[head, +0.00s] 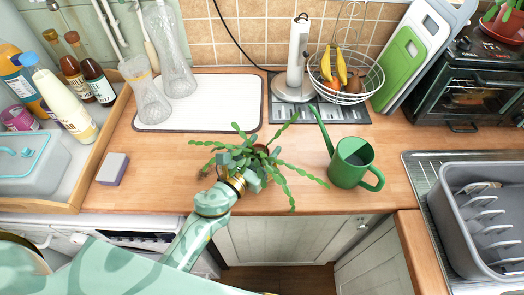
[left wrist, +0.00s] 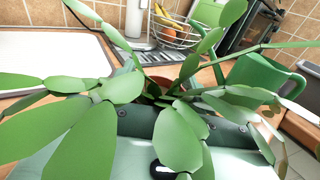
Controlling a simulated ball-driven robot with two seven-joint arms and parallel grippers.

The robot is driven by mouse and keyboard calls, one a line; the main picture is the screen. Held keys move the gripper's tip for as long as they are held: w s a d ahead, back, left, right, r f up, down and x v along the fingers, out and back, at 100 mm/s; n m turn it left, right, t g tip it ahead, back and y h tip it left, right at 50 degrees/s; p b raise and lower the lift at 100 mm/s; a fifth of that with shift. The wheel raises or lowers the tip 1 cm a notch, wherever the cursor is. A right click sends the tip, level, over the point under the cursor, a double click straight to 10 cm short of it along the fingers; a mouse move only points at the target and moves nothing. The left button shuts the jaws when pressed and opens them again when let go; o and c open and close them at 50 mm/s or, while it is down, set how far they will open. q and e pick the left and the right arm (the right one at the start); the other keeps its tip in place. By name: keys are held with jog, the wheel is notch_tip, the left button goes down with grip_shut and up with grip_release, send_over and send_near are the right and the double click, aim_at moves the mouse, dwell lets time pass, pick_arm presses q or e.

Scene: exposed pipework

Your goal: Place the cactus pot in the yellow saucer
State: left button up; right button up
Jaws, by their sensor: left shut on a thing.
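The cactus (head: 283,181) has long, flat, jointed green leaves that spread over the wooden counter near its front edge. Its reddish-brown pot (head: 261,148) is mostly hidden by leaves and my gripper. My left gripper (head: 246,174) comes in from the front and is shut on the pot. In the left wrist view, leaves cover much of the picture and a bit of the pot (left wrist: 160,81) shows between the jaws. I cannot tell whether the pot touches the counter. I see no yellow saucer in either view. My right gripper is not in view.
A green watering can (head: 351,163) stands close right of the cactus. Behind are a white drying mat (head: 215,104), a paper-towel holder (head: 297,60) and a wire fruit basket (head: 345,80). A sponge (head: 112,169) lies left. A grey dish rack (head: 480,215) is at right.

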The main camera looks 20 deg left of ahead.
pick_arm(q)
jog(key=shift+r, duration=0.2)
jog(key=shift+f, duration=0.15)
jog(key=o, duration=0.8)
jog(key=shift+f, duration=0.1)
jog(key=o, duration=0.4)
jog(key=shift+r, duration=0.3)
jog(key=b+v, duration=0.1)
jog(key=v, duration=0.4)
jog(key=b+v, duration=0.2)
jog(key=v, duration=0.4)
jog(key=shift+s+f, duration=0.1)
jog(key=shift+f, duration=0.1)
jog(key=shift+s+a+r, duration=0.15)
jog(key=shift+s+r, duration=0.05)
jog(key=shift+s, duration=0.25)
